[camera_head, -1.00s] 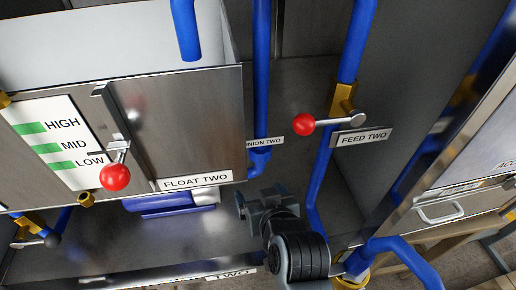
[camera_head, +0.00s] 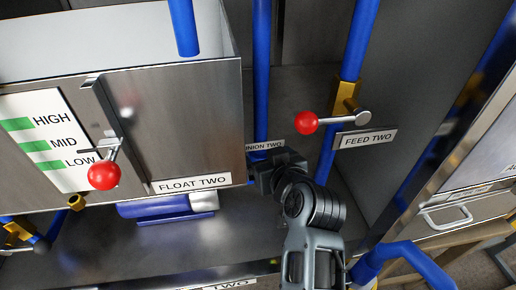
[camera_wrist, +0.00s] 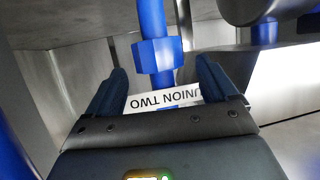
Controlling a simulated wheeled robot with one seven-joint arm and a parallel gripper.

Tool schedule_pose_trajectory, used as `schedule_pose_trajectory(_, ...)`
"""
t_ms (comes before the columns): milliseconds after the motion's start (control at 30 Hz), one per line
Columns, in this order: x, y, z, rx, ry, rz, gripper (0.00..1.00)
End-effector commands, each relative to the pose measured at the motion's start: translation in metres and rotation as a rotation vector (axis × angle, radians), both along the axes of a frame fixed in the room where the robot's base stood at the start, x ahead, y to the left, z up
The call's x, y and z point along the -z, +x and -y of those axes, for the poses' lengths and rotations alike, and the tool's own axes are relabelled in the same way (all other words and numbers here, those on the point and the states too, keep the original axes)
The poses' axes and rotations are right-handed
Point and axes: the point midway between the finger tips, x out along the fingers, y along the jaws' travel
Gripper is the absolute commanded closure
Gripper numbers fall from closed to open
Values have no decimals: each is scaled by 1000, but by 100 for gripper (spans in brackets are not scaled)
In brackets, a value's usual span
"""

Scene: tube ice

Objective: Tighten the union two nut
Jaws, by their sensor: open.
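The union two nut (camera_wrist: 154,54) is a blue collar on a blue pipe in the wrist view. It stands just beyond and between the fingers of my gripper (camera_wrist: 160,88), which is open and empty. The nut is apart from both fingers. The white UNION TWO label (camera_wrist: 172,97) shows upside down, between the fingers. In the head view my gripper (camera_head: 268,165) is at the foot of the blue pipe (camera_head: 261,80), below the partly covered UNION TWO label (camera_head: 264,146). The nut is hidden behind my gripper there.
The steel FLOAT TWO tank (camera_head: 190,120) stands left of my gripper, with a red-knobbed lever (camera_head: 104,175). The FEED TWO pipe (camera_head: 357,40) and its red-knobbed valve handle (camera_head: 306,122) stand close on the right. A blue bent pipe (camera_head: 400,255) is at lower right.

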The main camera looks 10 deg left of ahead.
Motion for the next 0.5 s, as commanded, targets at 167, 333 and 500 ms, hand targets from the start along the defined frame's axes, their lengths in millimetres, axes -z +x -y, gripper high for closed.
schedule_pose_trajectory(167, 9, 19, -8, 3, 2, -2, 14)
schedule_pose_trajectory(333, 16, 34, -15, 2, 1, -1, 14)
schedule_pose_trajectory(500, 20, 43, -20, 2, 1, -1, 14)
